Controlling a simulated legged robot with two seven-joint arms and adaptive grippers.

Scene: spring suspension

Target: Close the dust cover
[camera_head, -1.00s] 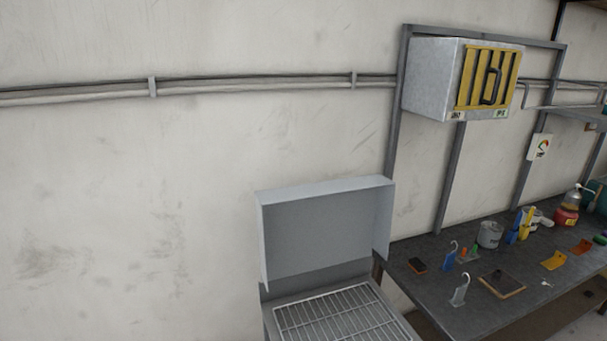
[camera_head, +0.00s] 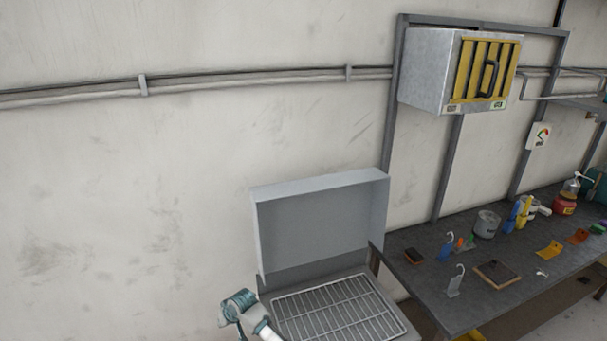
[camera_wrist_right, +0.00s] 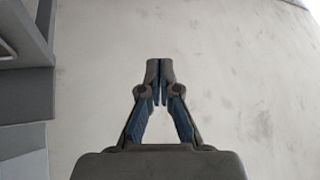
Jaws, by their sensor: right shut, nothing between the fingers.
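The dust cover (camera_head: 316,186) is a light grey lid. It stands raised and open at the back of a grey box with a wire rack (camera_head: 335,310), in the lower middle of the head view. My right gripper (camera_wrist_right: 160,64) is shut and empty, its fingertips together in front of pale wall in the right wrist view. Grey metal parts (camera_wrist_right: 25,95) show at the left edge of that view, apart from the fingers; I cannot tell which part they are. My left gripper is not in view.
A dark workbench (camera_head: 415,283) with small tools and containers stands right of the box. A yellow-barred metal cabinet (camera_head: 424,81) is mounted above it. Part of my arm shows left of the rack. The wall on the left is clear.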

